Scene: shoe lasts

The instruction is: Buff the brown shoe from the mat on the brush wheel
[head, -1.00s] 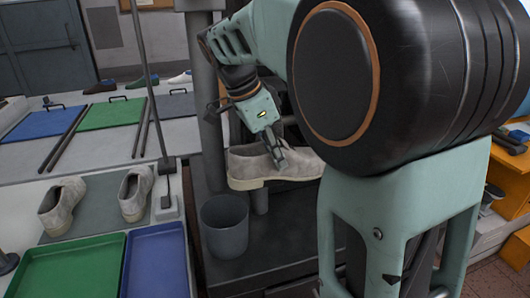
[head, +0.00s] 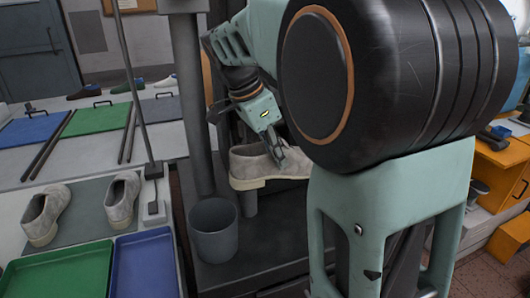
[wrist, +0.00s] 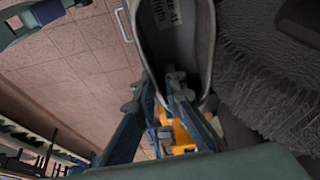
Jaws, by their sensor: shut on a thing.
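My gripper (head: 276,160) is shut on a grey-brown shoe (head: 247,166), gripping its upper near the opening. The shoe is held level, toe to the right, partly hidden by my arm. In the wrist view, my gripper (wrist: 163,85) grips the rim of the shoe (wrist: 203,45), and a white printed label shows inside. Bristles of the brush wheel (wrist: 265,92) are close beside the shoe at right; I cannot tell whether they touch. The wheel is not clear in the head view. The grey mat (head: 85,208) at left bears two similar grey-brown shoes.
A grey bin (head: 213,232) stands on the dark machine base, below and left of the held shoe. Green (head: 62,268) and blue (head: 148,265) trays lie at front left. A thin upright rod (head: 135,90) and a thick grey column (head: 190,105) stand left of my arm.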

